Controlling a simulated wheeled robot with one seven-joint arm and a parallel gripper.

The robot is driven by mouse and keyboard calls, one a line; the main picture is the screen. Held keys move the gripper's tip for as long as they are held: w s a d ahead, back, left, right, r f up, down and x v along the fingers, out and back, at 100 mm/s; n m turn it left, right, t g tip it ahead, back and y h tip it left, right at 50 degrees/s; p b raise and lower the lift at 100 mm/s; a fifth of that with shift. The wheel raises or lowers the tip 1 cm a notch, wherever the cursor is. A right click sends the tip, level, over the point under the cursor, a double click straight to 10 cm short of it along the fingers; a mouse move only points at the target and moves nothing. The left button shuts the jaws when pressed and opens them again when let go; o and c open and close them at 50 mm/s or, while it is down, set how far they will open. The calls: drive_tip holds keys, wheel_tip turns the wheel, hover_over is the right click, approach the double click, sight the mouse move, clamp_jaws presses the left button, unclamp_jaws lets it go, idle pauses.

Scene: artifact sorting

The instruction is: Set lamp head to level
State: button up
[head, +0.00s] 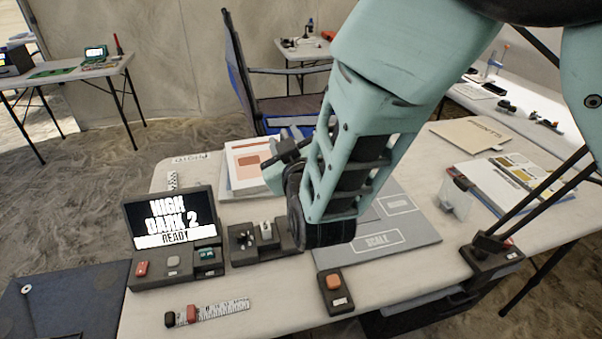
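A dark lamp-like stand (487,252) sits at the right edge of the near table, with a red button and a small label on its base. Two thin dark rods rise from it up and to the right, and pass behind my arm. I cannot make out a lamp head or its tilt; it is hidden or out of frame. My teal arm reaches down over the middle of the table. My gripper (290,152) shows only as dark parts beside the black wrist, above the table and left of the stand. Its fingers are not clear.
A screen box (172,222) reading "HIGH DARK 2 READY" stands at the left. A switch box (262,240), an orange-button box (335,291), a scale ruler (222,309) and a grey "SCALE" mat (415,240) lie on the table. A chair (250,75) stands behind.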

drive_tip(key=b+v, duration=0.2)
drive_tip(key=v, duration=1.3)
drive_tip(key=shift+s, duration=0.3)
drive_tip(key=shift+w, duration=0.1)
drive_tip(key=s+f+g+p, duration=0.1)
drive_tip(key=s+f+g, duration=0.35)
drive_tip(key=g, duration=0.65)
drive_tip(key=s+d+r+g+h, duration=0.1)
drive_tip(key=s+d+g+h, duration=0.1)
drive_tip(key=d, duration=0.5)
drive_tip(key=s+d+r+g+h+p, duration=0.1)
drive_tip(key=s+d+g+h, duration=0.1)
drive_tip(key=s+d+g, duration=0.2)
drive_tip(key=s+d, duration=0.3)
drive_tip(key=shift+r+m+h, duration=0.3)
drive_tip(key=shift+r, duration=0.05)
drive_tip(key=shift+s, duration=0.1)
